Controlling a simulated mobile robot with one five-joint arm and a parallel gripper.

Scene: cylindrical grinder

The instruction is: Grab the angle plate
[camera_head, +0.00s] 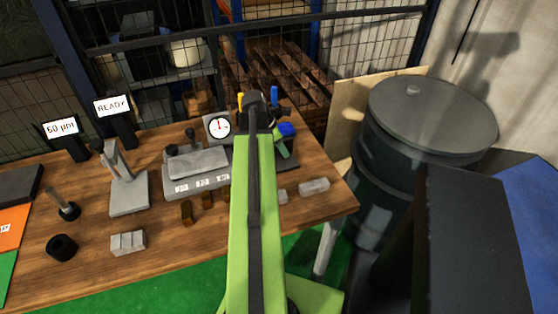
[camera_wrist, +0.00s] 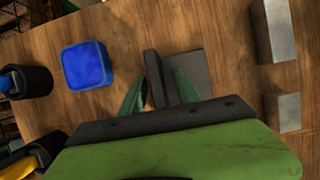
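The angle plate (camera_wrist: 188,72) is a dark grey L-shaped piece on the wooden table in the wrist view, with a flat base and an upright leg. My gripper (camera_wrist: 161,72) has its two green fingers on either side of the upright leg. The left finger is close to the leg. A gap shows between the leg and the right finger, so the gripper looks open around it. The near end of the plate is hidden by my gripper.
A blue box (camera_wrist: 87,66) and a dark cup (camera_wrist: 27,82) lie left of the plate. Grey blocks (camera_wrist: 274,30) (camera_wrist: 283,112) lie to its right. In the head view a dial gauge (camera_head: 218,127) stands left of my arm and a drum (camera_head: 410,150) stands beyond the table's right edge.

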